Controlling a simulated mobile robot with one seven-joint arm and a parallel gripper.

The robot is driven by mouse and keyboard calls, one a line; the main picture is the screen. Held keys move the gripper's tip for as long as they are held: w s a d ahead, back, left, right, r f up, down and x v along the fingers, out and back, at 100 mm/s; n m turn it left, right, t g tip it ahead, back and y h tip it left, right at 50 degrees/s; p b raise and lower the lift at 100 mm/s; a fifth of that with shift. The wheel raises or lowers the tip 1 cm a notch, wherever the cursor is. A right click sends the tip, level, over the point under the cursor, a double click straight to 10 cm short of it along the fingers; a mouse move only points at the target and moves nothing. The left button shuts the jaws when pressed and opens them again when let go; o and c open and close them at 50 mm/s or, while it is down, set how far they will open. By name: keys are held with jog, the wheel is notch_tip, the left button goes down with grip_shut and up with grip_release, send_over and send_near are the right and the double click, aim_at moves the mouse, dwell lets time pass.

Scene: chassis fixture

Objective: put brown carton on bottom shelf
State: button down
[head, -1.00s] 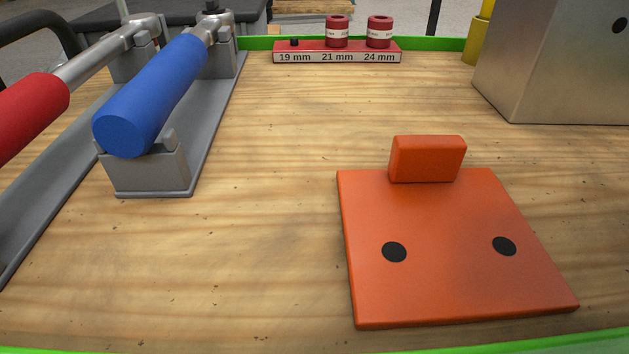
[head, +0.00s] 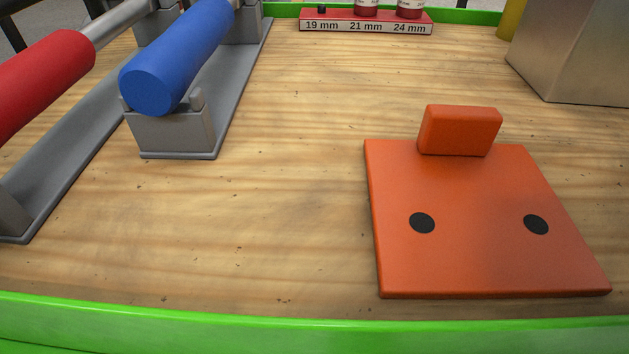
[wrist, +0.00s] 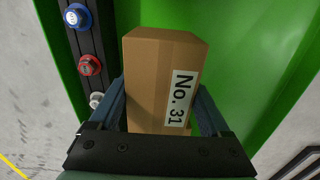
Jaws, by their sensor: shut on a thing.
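The brown carton (wrist: 150,80) shows in the wrist view, upright in the picture, with a white label reading "No. 31". My gripper (wrist: 165,110) is shut on it, with one finger along each side. The carton is in front of a green panel (wrist: 240,60). I cannot tell whether it touches the panel. The carton and my gripper are not in the head view. No bottom shelf can be made out in either view.
The head view shows a wooden tabletop (head: 270,190) with a green edge (head: 250,325), an orange plate (head: 470,260), blue (head: 175,60) and red (head: 45,75) handled tools, and a metal box (head: 580,50).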

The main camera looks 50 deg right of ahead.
jog(key=shift+f+b, duration=2.8)
jog(key=shift+b, duration=0.2)
jog(key=shift+r, duration=0.1)
grip_release()
notch_tip(320, 180, up, 8)
jog(key=p, duration=0.6)
jog(key=shift+f, duration=0.2)
